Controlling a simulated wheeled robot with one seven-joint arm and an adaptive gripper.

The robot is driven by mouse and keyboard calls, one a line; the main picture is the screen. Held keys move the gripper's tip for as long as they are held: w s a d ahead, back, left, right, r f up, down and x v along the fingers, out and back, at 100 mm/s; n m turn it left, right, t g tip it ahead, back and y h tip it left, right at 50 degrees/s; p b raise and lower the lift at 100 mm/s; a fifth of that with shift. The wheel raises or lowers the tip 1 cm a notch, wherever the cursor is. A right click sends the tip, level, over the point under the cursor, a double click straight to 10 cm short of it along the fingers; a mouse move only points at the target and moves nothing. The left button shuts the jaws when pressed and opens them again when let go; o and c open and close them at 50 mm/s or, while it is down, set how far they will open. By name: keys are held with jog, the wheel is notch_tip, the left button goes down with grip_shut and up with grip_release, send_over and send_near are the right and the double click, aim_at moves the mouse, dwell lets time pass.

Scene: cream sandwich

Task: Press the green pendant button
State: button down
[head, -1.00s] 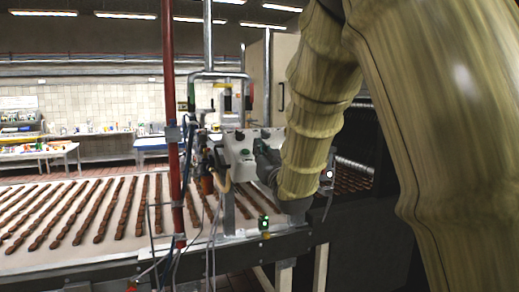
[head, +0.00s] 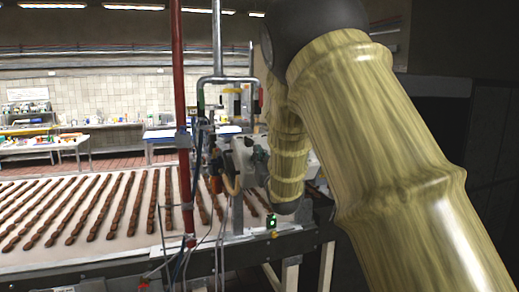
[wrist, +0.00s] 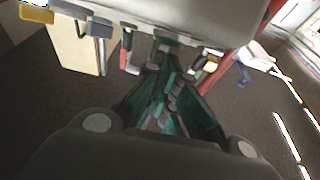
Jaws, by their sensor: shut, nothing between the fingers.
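The pale control box (head: 241,150) hangs above the conveyor in the head view, partly behind my arm. In the wrist view the box (wrist: 200,14) fills the top of the picture. Several fittings show along its edge. A small green part (wrist: 166,42) shows at that edge, just beyond my fingertips; I cannot tell for sure that it is the button. My gripper (wrist: 170,72) is shut and empty, its teal fingers pointing at the box edge. I cannot tell whether they touch it. In the head view my gripper (head: 260,160) is close against the box.
A conveyor (head: 90,215) with rows of brown bars runs across the front. A small green-lit unit (head: 271,222) sits on its front edge. A red post (head: 181,120) and hanging cables stand left of the box. Tables with items stand at the back left.

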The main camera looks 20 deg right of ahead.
jog(key=shift+f, duration=0.15)
dwell(0.3)
jog(key=b, duration=0.1)
jog(key=f+b, duration=0.1)
jog(key=b, duration=0.1)
jog(key=shift+w+f, duration=0.25)
jog(key=shift+w, duration=0.1)
jog(key=shift+f, duration=0.1)
jog(key=s+r+b, duration=0.1)
jog(key=s+b, duration=0.4)
jog(key=s, duration=0.6)
jog(key=shift+s+d, duration=0.2)
jog(key=shift+s, duration=0.05)
jog(key=shift+s+r, duration=0.1)
dwell(1.6)
